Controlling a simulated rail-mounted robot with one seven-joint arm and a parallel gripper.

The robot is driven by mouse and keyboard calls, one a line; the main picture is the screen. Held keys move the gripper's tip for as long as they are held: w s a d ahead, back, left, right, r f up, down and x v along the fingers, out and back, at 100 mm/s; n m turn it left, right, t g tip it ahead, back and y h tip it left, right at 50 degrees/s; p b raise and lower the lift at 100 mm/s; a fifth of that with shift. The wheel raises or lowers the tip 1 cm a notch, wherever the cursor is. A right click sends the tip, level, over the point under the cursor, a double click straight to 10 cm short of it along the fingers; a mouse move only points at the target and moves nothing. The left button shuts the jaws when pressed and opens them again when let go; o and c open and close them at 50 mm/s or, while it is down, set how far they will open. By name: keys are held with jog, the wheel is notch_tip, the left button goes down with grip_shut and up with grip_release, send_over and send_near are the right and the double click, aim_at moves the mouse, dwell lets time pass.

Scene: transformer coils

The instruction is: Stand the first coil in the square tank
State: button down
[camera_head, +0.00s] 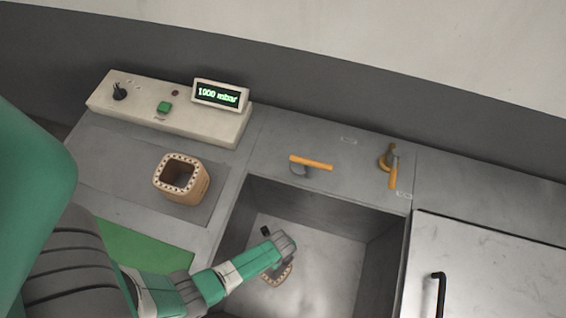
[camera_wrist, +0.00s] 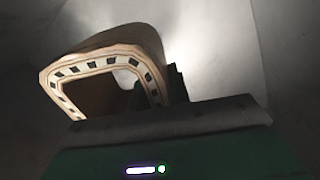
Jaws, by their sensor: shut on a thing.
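One coil, a tan squarish ring with dark slots around its pale rim, is inside the sunken square tank (camera_head: 335,235). In the head view my gripper (camera_head: 272,262) reaches down into the tank and partly hides this coil (camera_head: 275,280). In the wrist view the coil (camera_wrist: 135,45) fills the upper left, its opening facing the camera. My gripper (camera_wrist: 175,85) is shut on the coil's wall, with a dark finger at its right side. Whether the coil touches the tank floor cannot be told. A second coil (camera_head: 182,180) stands upright on the bench left of the tank.
A control box (camera_head: 170,112) with a display reading 1000 mbar (camera_head: 220,95) stands at the back left. Two orange-handled valves (camera_head: 312,163) and (camera_head: 392,165) sit behind the tank. A pale lid with a black handle (camera_head: 490,265) lies to the right.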

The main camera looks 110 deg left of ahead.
jog(key=shift+f+b, duration=1.25)
jog(key=shift+f, duration=1.3)
jog(key=shift+f, duration=0.2)
jog(key=c, duration=1.3)
grip_release()
notch_tip(320, 180, up, 12)
jog(key=p, duration=0.6)
jog(key=shift+r, duration=0.25)
